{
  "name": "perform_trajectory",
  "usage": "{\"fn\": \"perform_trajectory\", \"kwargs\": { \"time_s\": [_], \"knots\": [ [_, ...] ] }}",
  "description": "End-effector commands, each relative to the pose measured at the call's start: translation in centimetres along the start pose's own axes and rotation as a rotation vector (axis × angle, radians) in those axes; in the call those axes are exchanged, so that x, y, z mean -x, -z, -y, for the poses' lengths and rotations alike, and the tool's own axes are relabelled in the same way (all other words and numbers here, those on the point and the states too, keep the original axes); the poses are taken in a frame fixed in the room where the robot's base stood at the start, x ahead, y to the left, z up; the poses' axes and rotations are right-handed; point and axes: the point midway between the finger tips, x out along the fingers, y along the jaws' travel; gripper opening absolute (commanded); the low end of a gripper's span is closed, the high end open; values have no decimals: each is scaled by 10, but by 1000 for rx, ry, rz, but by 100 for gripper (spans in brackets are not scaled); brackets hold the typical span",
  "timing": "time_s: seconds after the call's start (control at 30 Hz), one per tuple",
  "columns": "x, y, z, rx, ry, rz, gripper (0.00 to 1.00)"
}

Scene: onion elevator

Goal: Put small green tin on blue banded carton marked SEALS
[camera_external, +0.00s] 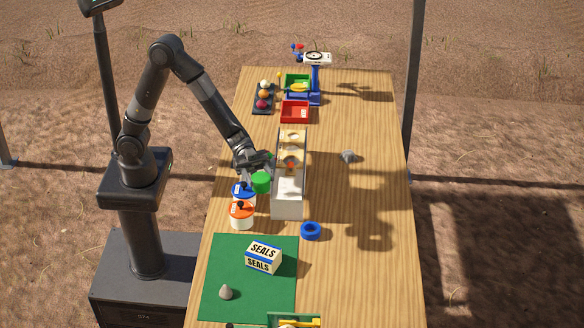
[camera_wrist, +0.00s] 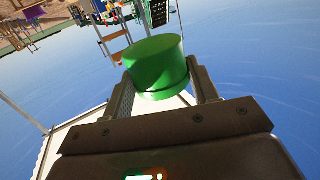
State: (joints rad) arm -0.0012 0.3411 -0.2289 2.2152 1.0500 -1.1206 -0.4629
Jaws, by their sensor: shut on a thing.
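The small green tin (camera_external: 261,182) is in my gripper (camera_external: 252,178), beside the white elevator in the outside view. In the wrist view the green tin (camera_wrist: 158,66) sits between the two fingers of my gripper (camera_wrist: 160,88), which is shut on it. The blue banded carton marked SEALS (camera_external: 264,256) rests on the green mat (camera_external: 225,297) near the front of the table. Its top is clear. The tin is held farther back on the table than the carton.
A blue-lidded pot (camera_external: 243,193) and an orange-lidded pot (camera_external: 241,215) stand between my gripper and the mat. The white elevator (camera_external: 288,203) stands to the right. The table's right side is mostly free.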

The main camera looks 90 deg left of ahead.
Motion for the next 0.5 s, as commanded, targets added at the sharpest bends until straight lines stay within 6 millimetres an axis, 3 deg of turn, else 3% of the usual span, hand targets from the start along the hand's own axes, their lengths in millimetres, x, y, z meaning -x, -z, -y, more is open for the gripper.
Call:
{"fn": "perform_trajectory", "kwargs": {
  "time_s": [0.03,0.2,0.5],
  "knots": [
    [-20,2,-20,-2,-40,-2,29],
    [-68,5,-78,-6,-140,-2,29],
    [-111,8,-146,-12,-245,-1,29]
  ]
}}
